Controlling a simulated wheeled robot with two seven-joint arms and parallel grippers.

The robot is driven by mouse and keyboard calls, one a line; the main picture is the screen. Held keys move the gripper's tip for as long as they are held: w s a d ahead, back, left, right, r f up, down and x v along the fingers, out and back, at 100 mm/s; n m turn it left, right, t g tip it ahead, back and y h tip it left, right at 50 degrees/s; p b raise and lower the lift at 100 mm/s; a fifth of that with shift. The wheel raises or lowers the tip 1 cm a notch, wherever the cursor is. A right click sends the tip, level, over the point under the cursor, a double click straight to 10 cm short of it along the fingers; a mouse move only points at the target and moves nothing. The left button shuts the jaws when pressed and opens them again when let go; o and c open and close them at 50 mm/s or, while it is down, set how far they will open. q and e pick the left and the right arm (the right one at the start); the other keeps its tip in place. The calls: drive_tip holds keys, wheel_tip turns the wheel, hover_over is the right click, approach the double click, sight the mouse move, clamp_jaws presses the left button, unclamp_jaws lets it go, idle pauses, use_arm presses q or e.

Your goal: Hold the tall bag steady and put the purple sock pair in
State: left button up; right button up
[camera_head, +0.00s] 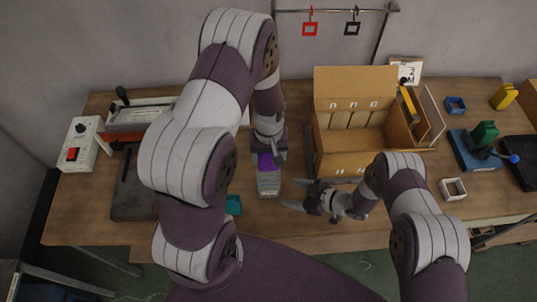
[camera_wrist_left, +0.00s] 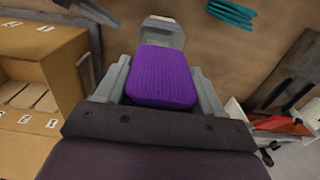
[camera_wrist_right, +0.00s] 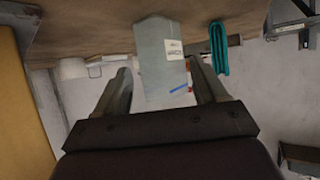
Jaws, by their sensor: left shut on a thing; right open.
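The purple sock pair (camera_head: 266,160) is a folded bundle gripped by my left gripper (camera_head: 268,152), which is shut on it. It fills the space between the fingers in the left wrist view (camera_wrist_left: 163,75). The tall grey bag (camera_head: 268,184) stands on the table just below and in front of the sock pair. Its upper part shows beyond the sock in the left wrist view (camera_wrist_left: 165,30). My right gripper (camera_head: 296,193) is open, just right of the bag. In the right wrist view, the bag (camera_wrist_right: 160,60), with a white label and blue mark, appears between the spread fingers, not visibly gripped.
A teal folded item (camera_head: 233,205) lies left of the bag, partly hidden by my left arm. A cardboard box with numbered compartments (camera_head: 350,140) stands to the right. A dark board (camera_head: 132,185) and a white switch box (camera_head: 85,145) are at the left.

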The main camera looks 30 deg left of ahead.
sight(268, 184)
drive_tip(key=x, duration=0.9)
drive_tip(key=shift+a+f, duration=0.1)
drive_tip(key=shift+a, duration=0.25)
drive_tip(key=c, duration=0.6)
drive_tip(key=shift+o, duration=0.2)
use_arm(q)
drive_tip(key=shift+a, duration=0.1)
drive_tip(key=shift+m, duration=0.6)
drive_tip(key=shift+s+a, duration=0.2)
drive_tip(key=shift+a, duration=0.5)
drive_tip(key=shift+s+a, duration=0.2)
drive_tip(key=shift+a, duration=0.5)
drive_tip(key=shift+s+a, duration=0.2)
drive_tip(key=shift+a, duration=0.5)
wheel_tip(268, 184, down, 8)
drive_tip(key=shift+r, duration=0.1)
